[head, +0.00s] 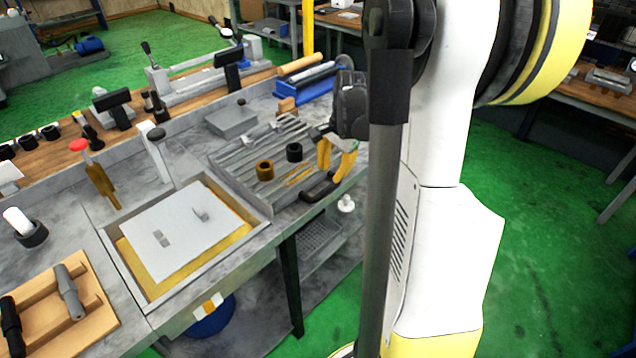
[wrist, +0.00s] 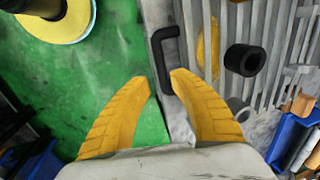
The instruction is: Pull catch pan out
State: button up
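The catch pan seems to be the grey ribbed tray (head: 232,172) set in the bench top, also in the wrist view (wrist: 228,22). A dark bar handle (head: 322,188) stands at its front edge; it also shows in the wrist view (wrist: 164,62). My gripper (head: 338,150) is above the tray's front right part, close to the handle. Its yellow fingers (wrist: 160,82) are spread, with the handle's near end between or just beyond their tips. I cannot tell whether they touch it. Nothing is held.
A brown ring (head: 265,170) and a black ring (head: 294,152) stand on the ribs. A blue tray (head: 305,88) lies behind. A white plate (head: 165,225) sits in a recess at left. Green floor (wrist: 110,60) is open before the bench front; a lower shelf (head: 325,240) lies underneath.

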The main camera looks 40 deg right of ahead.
aim_at(326, 189)
jog(key=f+b, duration=0.1)
jog(key=f, duration=0.1)
jog(key=w+f+b, duration=0.1)
jog(key=f, duration=0.5)
jog(key=shift+w+f+b, duration=0.15)
jog(key=shift+w+b, duration=0.2)
jog(key=shift+b, duration=0.05)
jog(key=shift+c, duration=0.4)
grip_shut()
